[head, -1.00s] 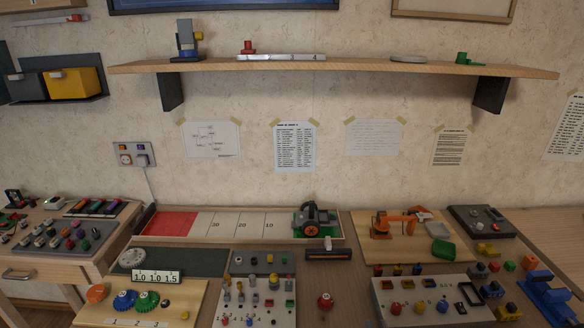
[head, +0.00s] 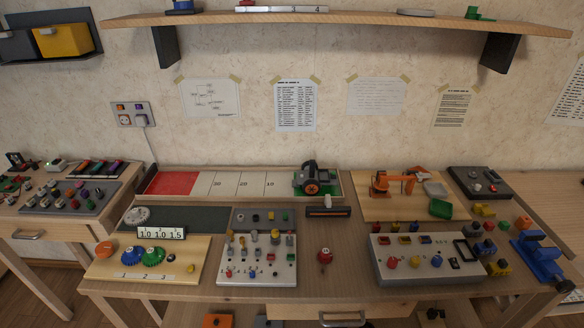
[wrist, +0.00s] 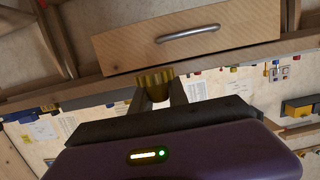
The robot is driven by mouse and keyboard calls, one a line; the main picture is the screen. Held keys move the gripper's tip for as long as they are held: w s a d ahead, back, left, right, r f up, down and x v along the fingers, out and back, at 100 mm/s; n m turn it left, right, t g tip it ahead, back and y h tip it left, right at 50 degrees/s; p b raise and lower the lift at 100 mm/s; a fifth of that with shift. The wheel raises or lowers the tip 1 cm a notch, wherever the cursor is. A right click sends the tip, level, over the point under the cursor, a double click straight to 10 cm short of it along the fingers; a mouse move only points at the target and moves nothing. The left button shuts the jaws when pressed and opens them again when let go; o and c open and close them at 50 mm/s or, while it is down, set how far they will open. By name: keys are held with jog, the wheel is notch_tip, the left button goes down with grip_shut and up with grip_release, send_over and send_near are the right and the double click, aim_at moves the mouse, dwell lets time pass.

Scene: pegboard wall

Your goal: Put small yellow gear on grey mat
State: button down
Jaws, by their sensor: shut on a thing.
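My gripper (wrist: 160,90) shows only in the wrist view, its two fingers shut on a small yellow gear (wrist: 155,78) with a ridged edge. The gear is held in the air, in front of a wooden drawer. In the head view neither my gripper nor the held gear shows. A dark grey-green mat (head: 205,219) lies at the left back of the table, and a dark grey pad (head: 247,226) with several small pieces lies beside it. I cannot tell for sure which is the grey mat.
A wooden board (head: 108,271) with orange, blue and green gears lies at the front left. A pale peg block (head: 258,277) stands right of the board. The drawer (wrist: 190,37) has a metal handle.

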jog(key=shift+s+f, duration=0.8)
jog(key=shift+s, duration=0.3)
jog(key=shift+w+d+f, duration=0.1)
jog(key=shift+w, duration=0.15)
